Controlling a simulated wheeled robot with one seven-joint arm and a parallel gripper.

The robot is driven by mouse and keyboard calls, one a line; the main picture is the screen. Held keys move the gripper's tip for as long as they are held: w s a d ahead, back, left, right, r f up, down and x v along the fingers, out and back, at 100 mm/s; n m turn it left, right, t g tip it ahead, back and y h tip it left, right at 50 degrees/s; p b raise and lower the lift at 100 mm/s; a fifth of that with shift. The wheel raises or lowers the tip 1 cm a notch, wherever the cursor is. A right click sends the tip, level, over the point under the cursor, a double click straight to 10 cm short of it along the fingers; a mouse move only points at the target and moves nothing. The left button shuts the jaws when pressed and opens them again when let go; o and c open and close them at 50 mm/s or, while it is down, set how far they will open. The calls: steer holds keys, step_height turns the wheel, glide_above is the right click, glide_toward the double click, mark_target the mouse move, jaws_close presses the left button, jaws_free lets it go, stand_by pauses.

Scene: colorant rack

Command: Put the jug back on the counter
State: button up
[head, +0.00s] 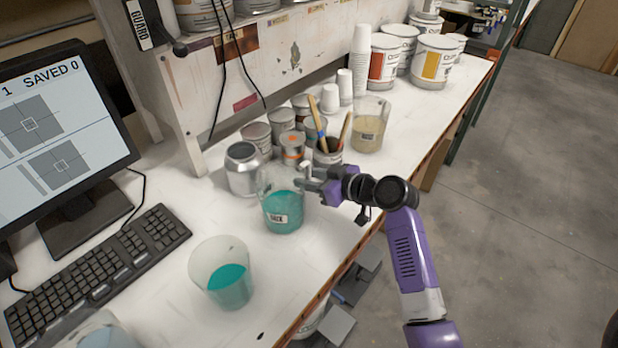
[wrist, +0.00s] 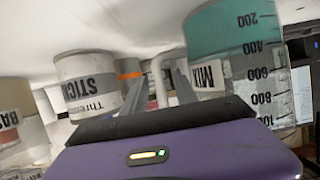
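The clear jug (head: 283,207), labelled MIX and part filled with teal liquid, appears to stand upright on the white counter (head: 305,248). It also shows at the right of the upside-down wrist view (wrist: 235,60). My gripper (head: 312,178) is at the jug's right side, at its pale handle. In the wrist view my gripper's fingers (wrist: 160,85) are apart, with the pale handle (wrist: 158,82) between them. Gaps show beside the handle, so the fingers do not look closed on it.
A second container with teal liquid (head: 222,275) stands in front. A metal can (head: 244,168), a stick pot (head: 327,155) and a beige-filled jug (head: 369,126) stand behind. A keyboard (head: 95,275) lies left. Counter between the MIX jug and the front edge is clear.

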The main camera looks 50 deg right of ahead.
steer(key=shift+r, duration=0.15)
steer(key=b+v, duration=0.1)
steer(key=v, duration=1.1)
steer(key=shift+b, duration=0.4)
steer(key=s+d+r+m+t+h, duration=0.1)
steer(key=d+r+m+h, duration=0.2)
steer(key=d+m+h, duration=0.3)
steer(key=s+a+f+n+y, duration=0.2)
steer(key=s+a+n, duration=0.1)
steer(key=s+a, duration=0.8)
steer(key=s+a+f+n+y, duration=0.2)
steer(key=s+a, duration=0.9)
steer(key=a, duration=0.8)
steer(key=shift+s+a+f+n+y, duration=0.3)
steer(key=shift+a+f+n+y, duration=0.15)
steer(key=shift+y, duration=0.35)
